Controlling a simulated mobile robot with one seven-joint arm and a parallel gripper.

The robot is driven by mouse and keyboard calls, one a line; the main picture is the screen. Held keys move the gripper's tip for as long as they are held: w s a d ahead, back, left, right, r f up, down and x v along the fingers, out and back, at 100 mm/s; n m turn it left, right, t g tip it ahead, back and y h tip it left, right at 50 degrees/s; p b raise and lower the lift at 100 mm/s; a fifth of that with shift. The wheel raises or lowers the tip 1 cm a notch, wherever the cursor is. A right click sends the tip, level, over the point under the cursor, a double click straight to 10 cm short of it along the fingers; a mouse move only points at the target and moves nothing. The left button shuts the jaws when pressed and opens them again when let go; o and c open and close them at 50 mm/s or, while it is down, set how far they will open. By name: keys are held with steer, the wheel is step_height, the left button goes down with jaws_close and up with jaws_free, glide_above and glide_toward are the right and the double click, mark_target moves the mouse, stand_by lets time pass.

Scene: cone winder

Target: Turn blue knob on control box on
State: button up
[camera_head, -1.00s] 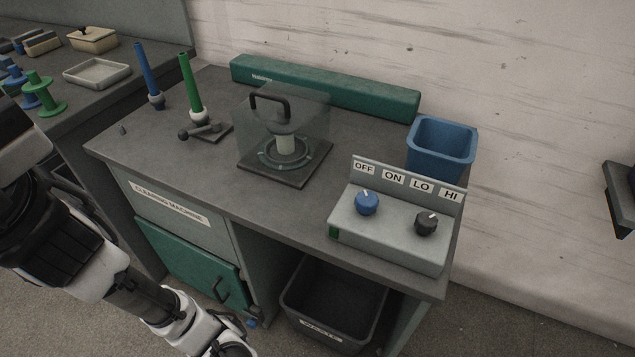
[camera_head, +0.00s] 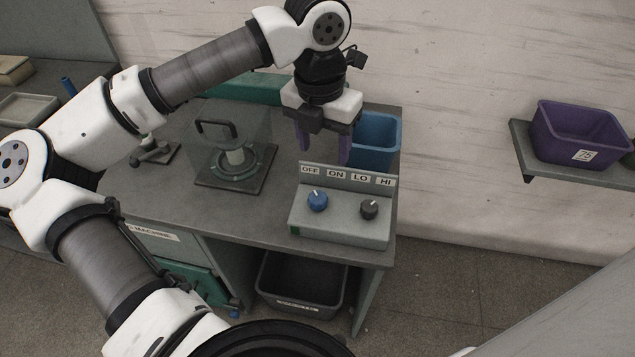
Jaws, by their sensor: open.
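The control box (camera_head: 340,230) is a light grey box at the right front of the grey table, with a raised back panel (camera_head: 347,176) lettered OFF, ON, LO and HI. The blue knob (camera_head: 317,201) is on its left, below the OFF and ON labels, with its white mark pointing up and slightly left, toward OFF. A black knob (camera_head: 369,209) sits to its right. My gripper (camera_head: 324,153) points down above and behind the box's back panel. Its two purple fingers are apart with nothing between them, and it does not touch the blue knob.
A blue bin (camera_head: 376,140) stands right behind my gripper. A clear cover with a black handle (camera_head: 215,130) stands left on the table (camera_head: 262,205). A dark waste bin (camera_head: 302,283) is below. A purple bin (camera_head: 582,135) sits on a wall shelf at right.

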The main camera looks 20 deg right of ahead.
mark_target(318, 197)
steer(key=shift+y, duration=0.3)
steer(key=f+p, duration=0.1)
steer(key=f, duration=0.3)
steer(key=f+p, duration=0.1)
steer(key=f, duration=0.4)
steer(key=f+p, duration=0.1)
steer(key=f, duration=0.4)
steer(key=shift+w+a+f, duration=0.15)
steer(key=shift+w+a, duration=0.1)
steer(key=shift+a, duration=0.1)
steer(key=c, duration=1)
